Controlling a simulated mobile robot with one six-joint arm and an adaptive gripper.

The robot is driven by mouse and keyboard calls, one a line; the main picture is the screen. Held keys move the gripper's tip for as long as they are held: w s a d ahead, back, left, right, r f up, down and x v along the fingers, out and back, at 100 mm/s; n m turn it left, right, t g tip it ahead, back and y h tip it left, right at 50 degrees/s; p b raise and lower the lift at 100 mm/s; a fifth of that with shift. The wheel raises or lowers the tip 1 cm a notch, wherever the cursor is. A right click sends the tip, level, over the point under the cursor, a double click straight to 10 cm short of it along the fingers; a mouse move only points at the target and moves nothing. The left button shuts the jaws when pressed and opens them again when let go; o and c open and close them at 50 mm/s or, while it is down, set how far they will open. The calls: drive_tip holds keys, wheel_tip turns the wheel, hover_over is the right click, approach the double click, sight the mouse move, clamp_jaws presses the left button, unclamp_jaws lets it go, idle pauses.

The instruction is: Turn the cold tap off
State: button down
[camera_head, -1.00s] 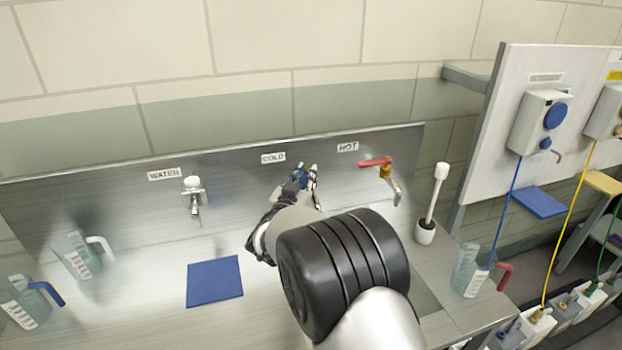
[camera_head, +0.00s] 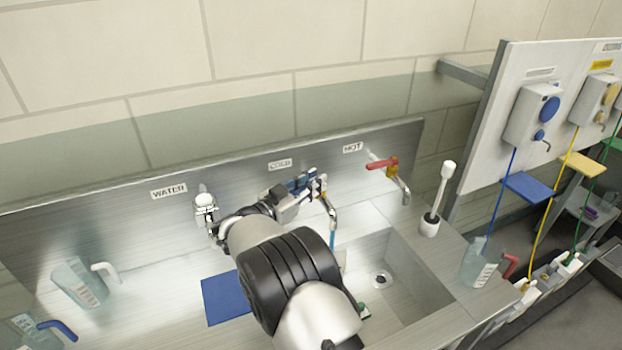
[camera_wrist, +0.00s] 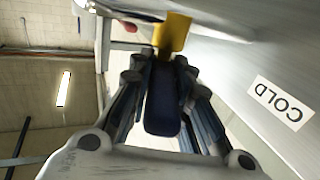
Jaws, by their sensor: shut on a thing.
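The cold tap is on the sink's back panel by the COLD label (camera_head: 280,164). Its spout (camera_head: 330,208) points down, and a thin blue stream of water (camera_head: 332,240) falls from it. My gripper (camera_head: 312,186) is at the tap from the left and covers most of its handle. In the wrist view my gripper (camera_wrist: 162,78) is shut on the dark blue cold tap handle (camera_wrist: 162,105), which lies lengthwise between the fingers. A yellow tap body (camera_wrist: 172,33) shows beyond the fingertips.
The hot tap (camera_head: 383,164) with a red lever is close on the right, and the water tap (camera_head: 204,205) on the left. A blue mat (camera_head: 222,300) lies left of my arm. The sink basin (camera_head: 400,295) is below. A white brush (camera_head: 440,195) stands right.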

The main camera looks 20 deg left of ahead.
drive_tip(key=shift+w+r, duration=0.1)
drive_tip(key=shift+r, duration=0.1)
drive_tip(key=c, duration=1.4)
unclamp_jaws()
drive_tip(key=shift+f, duration=0.1)
drive_tip(key=shift+c, duration=0.2)
drive_tip(key=v, duration=0.7)
drive_tip(key=shift+s, duration=0.2)
drive_tip(key=shift+a, duration=0.1)
